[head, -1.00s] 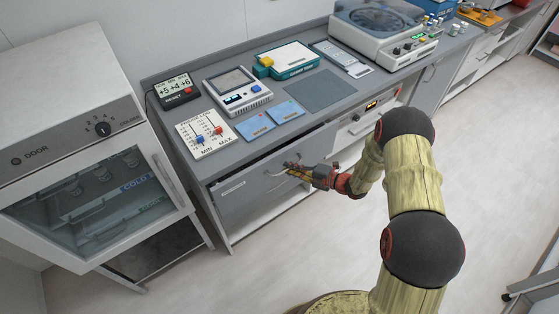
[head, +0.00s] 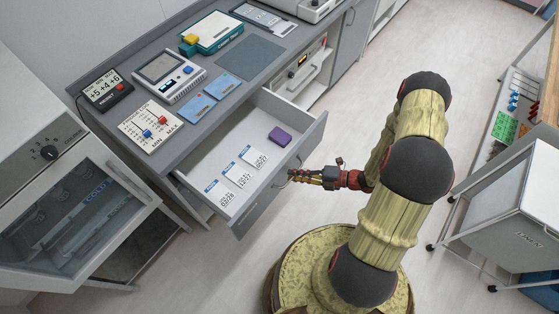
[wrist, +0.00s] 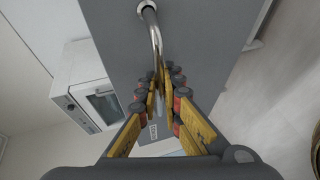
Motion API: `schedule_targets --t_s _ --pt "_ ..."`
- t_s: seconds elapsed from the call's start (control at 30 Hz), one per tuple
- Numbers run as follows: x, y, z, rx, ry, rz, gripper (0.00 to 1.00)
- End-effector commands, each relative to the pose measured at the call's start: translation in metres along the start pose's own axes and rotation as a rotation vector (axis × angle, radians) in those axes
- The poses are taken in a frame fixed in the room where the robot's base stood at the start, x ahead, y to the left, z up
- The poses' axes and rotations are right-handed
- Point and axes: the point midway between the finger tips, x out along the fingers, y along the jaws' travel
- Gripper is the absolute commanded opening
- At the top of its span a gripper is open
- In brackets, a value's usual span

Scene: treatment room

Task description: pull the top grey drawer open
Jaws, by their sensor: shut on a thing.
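The top grey drawer (head: 262,205) is pulled well out from under the counter in the head view. Inside its white tray lie several labelled white cards (head: 238,174) and a purple block (head: 280,136). My gripper (head: 296,175) is at the drawer's front, at its handle. In the wrist view, the curved metal handle (wrist: 153,35) runs down between the fingers of my gripper (wrist: 160,92), which are closed on it. The grey drawer front fills the upper middle of that view.
The counter (head: 180,122) above holds a slider panel (head: 151,131), a meter and blue cards. A glass-fronted cabinet (head: 70,215) stands at the left. A white cart (head: 520,215) marked linen stands at the right.

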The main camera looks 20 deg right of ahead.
Motion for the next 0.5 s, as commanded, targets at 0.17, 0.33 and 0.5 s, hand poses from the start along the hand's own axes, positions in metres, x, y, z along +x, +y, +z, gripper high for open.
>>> schedule_targets --t_s 0.17,0.33,0.5 --pt "-0.033 -0.008 -0.012 0.000 -0.005 0.003 0.00" --pt "-0.052 -0.015 -0.020 -0.001 -0.003 0.002 0.00" --pt "-0.061 -0.018 -0.024 -0.002 -0.001 0.002 0.00"
